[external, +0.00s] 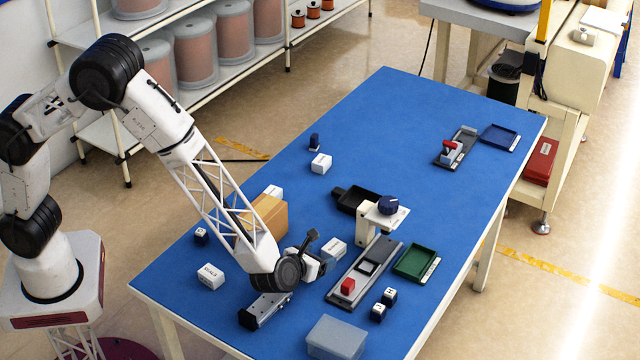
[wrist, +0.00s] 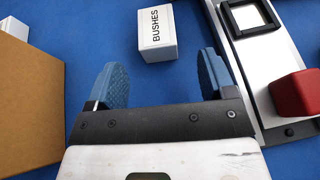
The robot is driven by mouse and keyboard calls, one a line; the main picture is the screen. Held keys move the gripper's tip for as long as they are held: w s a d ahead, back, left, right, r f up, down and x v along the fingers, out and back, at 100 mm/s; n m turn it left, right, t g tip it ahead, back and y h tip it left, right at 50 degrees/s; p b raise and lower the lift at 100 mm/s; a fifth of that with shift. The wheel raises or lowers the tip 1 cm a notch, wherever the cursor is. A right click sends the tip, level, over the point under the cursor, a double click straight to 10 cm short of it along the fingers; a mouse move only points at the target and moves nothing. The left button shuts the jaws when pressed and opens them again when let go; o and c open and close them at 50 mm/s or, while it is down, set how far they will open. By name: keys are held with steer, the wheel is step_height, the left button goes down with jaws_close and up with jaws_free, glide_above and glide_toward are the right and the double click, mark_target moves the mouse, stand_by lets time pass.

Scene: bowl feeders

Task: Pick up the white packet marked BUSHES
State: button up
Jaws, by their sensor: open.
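The white packet marked BUSHES (wrist: 157,32) stands on the blue table in the wrist view, its black lettering on the top face. It shows in the external view as a white box (external: 334,249) just right of my gripper's end. My gripper (wrist: 160,80) is open and empty in the wrist view, its two blue-padded fingers apart. The packet lies ahead of the gap between them, nearer the right finger, and does not appear to be gripped. In the external view the fingertips are hard to make out.
A cardboard box (wrist: 28,105) stands left of my gripper. A grey rail fixture (external: 366,270) with a red block (wrist: 296,95) lies close on the right. Another white packet (external: 210,276), a grey metal part (external: 266,309) and a green tray (external: 416,262) are nearby. The far table is mostly clear.

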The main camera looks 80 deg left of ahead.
mark_target(327, 253)
steer(key=shift+a, duration=0.1)
steer(key=shift+x, duration=2.55)
steer(key=shift+f, duration=0.1)
steer(key=c, duration=1.1)
steer(key=shift+s+r, duration=0.1)
steer(key=shift+r, duration=4.9)
